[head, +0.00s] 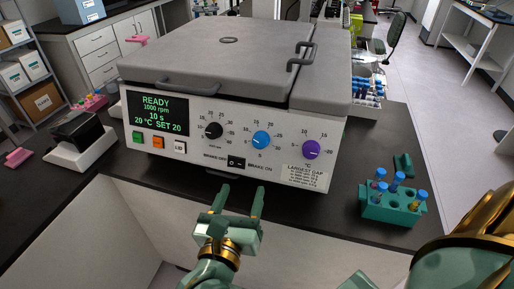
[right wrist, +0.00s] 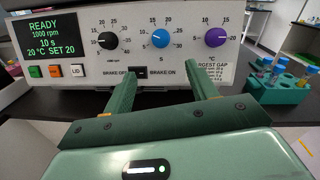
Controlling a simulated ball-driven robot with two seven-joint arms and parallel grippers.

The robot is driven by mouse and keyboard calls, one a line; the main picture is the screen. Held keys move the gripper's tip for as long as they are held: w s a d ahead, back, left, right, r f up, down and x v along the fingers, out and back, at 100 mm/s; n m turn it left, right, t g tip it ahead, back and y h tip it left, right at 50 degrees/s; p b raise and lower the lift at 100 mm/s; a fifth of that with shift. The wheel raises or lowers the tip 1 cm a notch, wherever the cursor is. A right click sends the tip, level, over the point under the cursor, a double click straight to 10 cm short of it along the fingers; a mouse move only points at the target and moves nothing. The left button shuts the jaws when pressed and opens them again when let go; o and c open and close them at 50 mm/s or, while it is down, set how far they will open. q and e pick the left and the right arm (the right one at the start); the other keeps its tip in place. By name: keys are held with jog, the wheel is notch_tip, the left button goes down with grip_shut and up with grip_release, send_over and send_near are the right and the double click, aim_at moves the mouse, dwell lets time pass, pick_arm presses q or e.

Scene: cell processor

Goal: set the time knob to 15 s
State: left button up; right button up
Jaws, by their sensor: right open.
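The time knob (head: 261,140) is the blue one marked "s", in the middle of the three dials on the machine's front panel; it also shows in the right wrist view (right wrist: 160,38). Its pointer is too small to read exactly. The display (head: 158,115) reads READY, 1000 rpm, 10 s, 20 °C SET 20. My right gripper (head: 237,199) is open and empty, in front of and below the panel, apart from the knob. In the right wrist view its two fingers (right wrist: 160,88) point at the panel, below the blue knob. My left gripper is not in view.
A black knob (head: 213,130) and a purple knob (head: 310,149) flank the blue one. Below is a brake switch (head: 236,162). Green, orange and white buttons (head: 158,142) sit left. A green tube rack (head: 394,204) stands right of the machine. The space before the panel is free.

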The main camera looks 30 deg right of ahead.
aim_at(259, 144)
jog(key=b+x, duration=0.1)
jog(key=x, duration=0.5)
jog(key=b+x, duration=0.1)
jog(key=x, duration=0.6)
jog(key=shift+w+d+f+b, duration=0.15)
jog(key=shift+d+f+b, duration=0.05)
jog(key=shift+b, duration=0.1)
jog(key=shift+w+d+r, duration=0.1)
jog(key=shift+w+d, duration=0.4)
jog(key=c, duration=1)
